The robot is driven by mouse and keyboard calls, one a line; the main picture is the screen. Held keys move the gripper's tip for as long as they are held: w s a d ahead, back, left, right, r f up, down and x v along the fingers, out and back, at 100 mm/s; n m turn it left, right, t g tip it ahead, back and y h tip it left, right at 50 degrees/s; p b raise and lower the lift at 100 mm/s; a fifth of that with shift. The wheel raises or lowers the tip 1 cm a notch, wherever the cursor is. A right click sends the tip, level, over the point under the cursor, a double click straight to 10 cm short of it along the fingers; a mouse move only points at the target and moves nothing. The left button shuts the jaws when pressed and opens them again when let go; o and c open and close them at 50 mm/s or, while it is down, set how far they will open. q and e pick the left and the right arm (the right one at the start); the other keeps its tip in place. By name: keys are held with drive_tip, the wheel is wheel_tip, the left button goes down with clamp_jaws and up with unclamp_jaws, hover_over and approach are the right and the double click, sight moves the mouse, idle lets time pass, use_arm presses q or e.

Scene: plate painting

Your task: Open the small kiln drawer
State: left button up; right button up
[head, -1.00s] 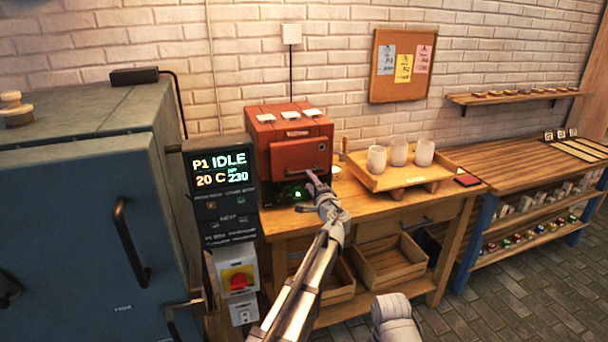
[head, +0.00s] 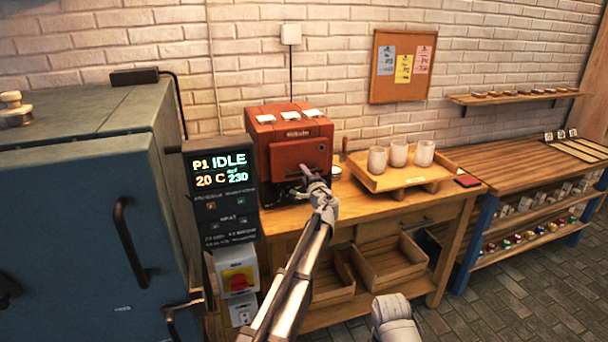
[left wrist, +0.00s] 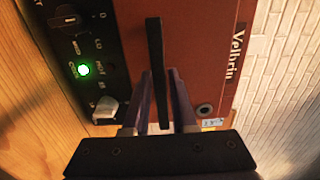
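The small red kiln (head: 262,150) stands on the wooden bench, against the brick wall. Its drawer front (head: 283,158) looks shut; it also fills much of the left wrist view (left wrist: 205,55). A dark bar handle (left wrist: 155,50) on the front runs up and down in the left wrist view. My left gripper (head: 306,172) is at the front of the kiln and covers the handle in the head view. In the left wrist view its two fingers (left wrist: 161,75) stand apart, one on each side of the handle. I cannot tell whether they touch it.
A control strip with a green light (left wrist: 83,69) and knobs lies beside the drawer front. A wooden tray (head: 372,181) with three white cups (head: 398,154) is right of the kiln. A large blue kiln (head: 70,210) and control panel (head: 222,200) stand left.

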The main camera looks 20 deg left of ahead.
use_arm(q)
clamp_jaws()
idle(1.0)
